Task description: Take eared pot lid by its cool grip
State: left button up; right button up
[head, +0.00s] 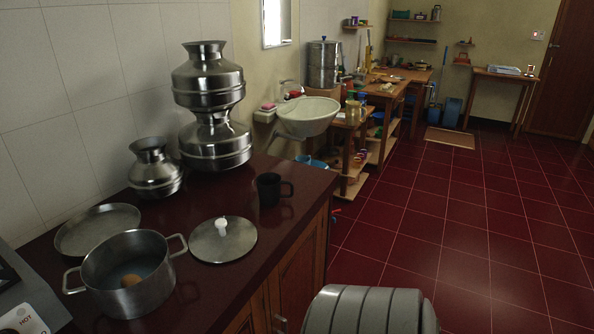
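The eared pot (150,290) is a silver metal pot with two side handles, standing uncovered near the front left of the dark red counter. Neither of my grippers is in view.
A metal dish (85,232) lies behind the pot. A dark mug (269,191) stands behind the lid near the counter edge. Metal water vessels (155,170) stand along the wall. Bare counter (215,290) shows before the lid.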

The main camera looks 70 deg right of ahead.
aim_at(224, 239)
jog(key=z, duration=1.7)
